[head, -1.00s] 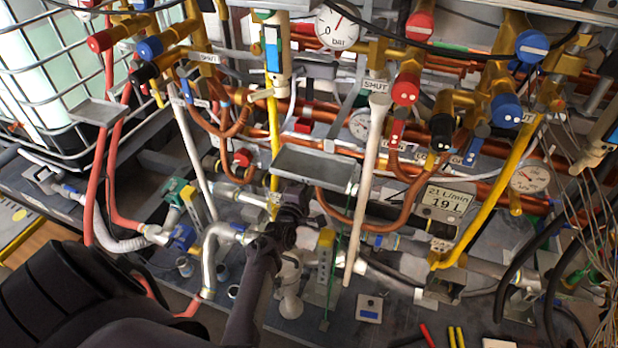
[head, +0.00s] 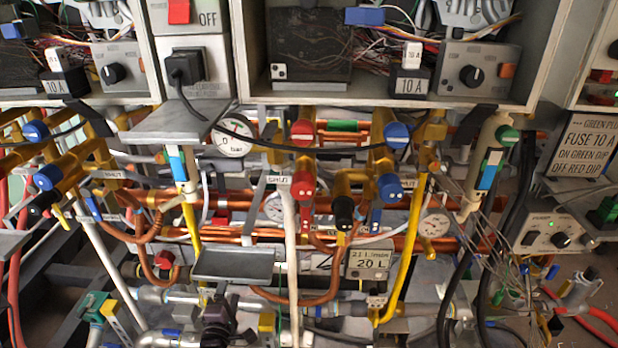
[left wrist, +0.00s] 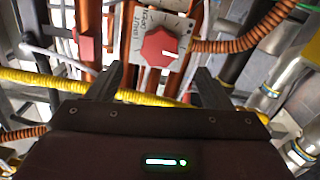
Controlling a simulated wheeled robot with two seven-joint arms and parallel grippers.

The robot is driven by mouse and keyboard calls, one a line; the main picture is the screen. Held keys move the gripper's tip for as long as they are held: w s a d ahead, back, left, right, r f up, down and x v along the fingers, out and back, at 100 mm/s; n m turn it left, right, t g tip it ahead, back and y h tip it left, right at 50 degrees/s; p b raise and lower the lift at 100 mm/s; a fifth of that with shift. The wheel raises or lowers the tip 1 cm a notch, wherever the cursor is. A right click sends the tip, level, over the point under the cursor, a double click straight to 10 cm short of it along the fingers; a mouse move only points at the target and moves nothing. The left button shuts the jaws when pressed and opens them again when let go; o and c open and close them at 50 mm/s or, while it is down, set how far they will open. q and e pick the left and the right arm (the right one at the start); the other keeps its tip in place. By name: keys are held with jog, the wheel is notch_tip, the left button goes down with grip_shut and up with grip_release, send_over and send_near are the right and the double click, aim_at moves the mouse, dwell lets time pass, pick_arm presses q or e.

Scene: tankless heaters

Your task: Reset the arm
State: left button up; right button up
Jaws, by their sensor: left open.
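My left gripper (head: 217,312) is at the bottom edge of the head view, dark, in front of the lower pipework and below a grey metal plate (head: 235,264). In the left wrist view its two dark fingers (left wrist: 158,85) stand wide apart with nothing held between them. Beyond the fingertips is a red knob (left wrist: 163,47) on a pale labelled plate. A yellow corrugated hose (left wrist: 60,82) crosses behind the fingers. Whether the fingers touch anything cannot be told. My right gripper is not in view.
Copper pipes, gauges (head: 233,135) and red and blue valve handles crowd the middle. A small display (head: 368,262) reads 20 L. Open electrical boxes (head: 400,60) line the top. Loose wires hang at the right, beside a box labelled FUSE 10 A (head: 587,143). Little free room shows.

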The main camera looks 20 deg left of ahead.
pick_arm(q)
jog(key=s+d+f+m+g+h, duration=0.25)
jog(key=s+d+f+m, duration=0.2)
jog(key=f, duration=0.35)
jog(key=s+d+f+m+g+h+p, duration=0.1)
jog(key=s+d+f+m+g, duration=0.3)
jog(key=f, duration=0.4)
jog(key=s+d+f+m+g+h, duration=0.2)
jog(key=s+d+f+m, duration=0.35)
jog(key=f, duration=0.25)
jog(key=s+f+m+g, duration=0.2)
jog(key=s+f+m, duration=0.1)
jog(key=s, duration=0.7)
jog(key=s+f+m+g, duration=0.3)
jog(key=s+f+m, duration=0.1)
jog(key=s, duration=0.6)
jog(key=s+f+m+g+y, duration=0.1)
jog(key=s+f+m+g, duration=0.2)
jog(key=s, duration=0.7)
jog(key=shift+a+f+m+p, duration=0.25)
jog(key=shift+f+m+p, duration=0.15)
jog(key=shift+f, duration=0.4)
jog(key=shift+w, duration=0.1)
